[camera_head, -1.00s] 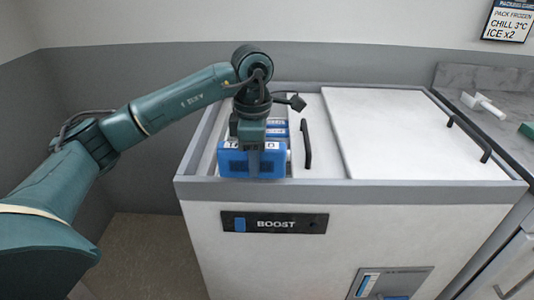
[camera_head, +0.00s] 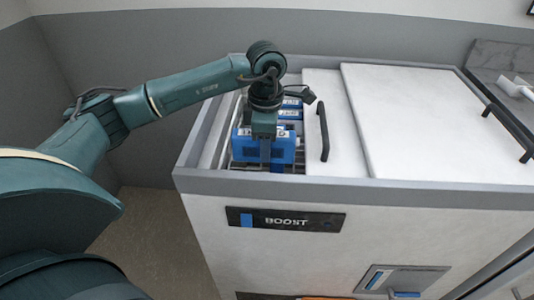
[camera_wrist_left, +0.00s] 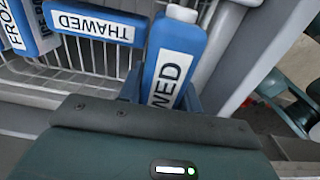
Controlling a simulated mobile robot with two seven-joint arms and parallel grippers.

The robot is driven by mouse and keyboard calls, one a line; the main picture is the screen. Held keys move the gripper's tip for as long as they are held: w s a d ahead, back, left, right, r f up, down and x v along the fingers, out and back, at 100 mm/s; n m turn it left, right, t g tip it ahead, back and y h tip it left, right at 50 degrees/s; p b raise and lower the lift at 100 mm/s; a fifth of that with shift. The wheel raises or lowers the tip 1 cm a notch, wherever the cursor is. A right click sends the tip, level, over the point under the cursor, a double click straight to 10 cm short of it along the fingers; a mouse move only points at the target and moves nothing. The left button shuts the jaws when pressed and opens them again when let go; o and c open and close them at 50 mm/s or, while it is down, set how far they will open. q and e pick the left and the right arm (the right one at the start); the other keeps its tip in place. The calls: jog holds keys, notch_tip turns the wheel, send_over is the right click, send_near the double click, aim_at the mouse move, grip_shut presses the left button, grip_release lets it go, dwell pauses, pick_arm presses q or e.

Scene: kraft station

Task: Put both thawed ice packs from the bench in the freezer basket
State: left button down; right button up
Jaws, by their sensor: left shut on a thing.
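My left gripper (camera_head: 265,148) is shut on a blue ice pack (camera_head: 283,150) and holds it upright at the freezer's open left end. In the left wrist view the held pack (camera_wrist_left: 172,62) has a white label, partly hidden, ending in "WED". A second blue pack (camera_wrist_left: 92,22) marked "THAWED" is in the wire basket (camera_wrist_left: 96,52). Blue packs with white labels (camera_head: 290,114) also show behind the gripper in the head view. The held pack is at the basket's side; whether it touches the bottom is hidden. My right gripper is not in view.
A pack labelled "FROZEN" (camera_wrist_left: 32,30) stands at the left of the wrist view. The chest freezer (camera_head: 300,184) has a grey rim around the opening. White sliding lids (camera_head: 420,120) with black handles cover its right part. A marble-look counter (camera_head: 490,62) lies at the right.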

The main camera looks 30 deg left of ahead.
pick_arm(q)
notch_tip(320, 180, down, 4)
jog(key=shift+r, duration=0.25)
jog(key=shift+s+f+b, duration=0.2)
jog(key=shift+f+b, duration=0.35)
jog(key=shift+f, duration=0.1)
jog(key=c, duration=1)
grip_release()
jog(key=shift+f, duration=0.1)
jog(key=shift+o, duration=0.2)
jog(key=shift+r+p, duration=0.4)
jog(key=shift+r, duration=0.05)
jog(key=r, duration=1.2)
jog(key=shift+w+r+p, duration=0.2)
jog(key=shift+r+p, duration=0.1)
jog(key=shift+r, duration=0.05)
